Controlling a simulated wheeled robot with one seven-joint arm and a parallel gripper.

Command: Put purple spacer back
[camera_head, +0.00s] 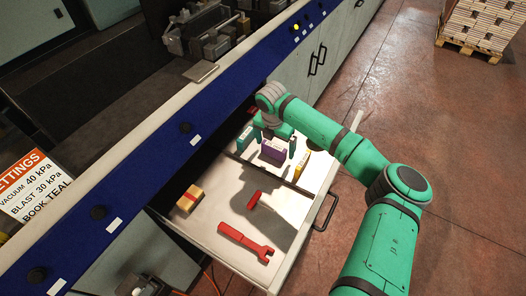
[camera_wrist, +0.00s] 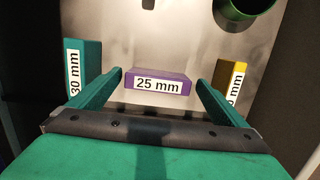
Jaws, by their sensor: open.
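The purple spacer (camera_head: 273,151) stands in the back compartment of the open drawer. In the wrist view the purple spacer (camera_wrist: 157,84) carries a "25 mm" label. My gripper (camera_head: 280,146) is open, with one finger to each side of the purple spacer; the wrist view shows my gripper (camera_wrist: 158,88) with a gap between each finger and the block. A teal spacer (camera_head: 247,138), marked "30 mm" in the wrist view (camera_wrist: 82,68), is on the left. A yellow spacer (camera_head: 302,163) is on the right, its label partly hidden in the wrist view (camera_wrist: 234,82).
A divider (camera_head: 273,172) splits the drawer (camera_head: 222,217). Its front part holds a red wrench (camera_head: 245,241), a small red piece (camera_head: 254,200) and a yellow-red box (camera_head: 188,199). A green round object (camera_wrist: 245,10) lies beyond the spacers. The blue machine rail (camera_head: 150,160) runs alongside.

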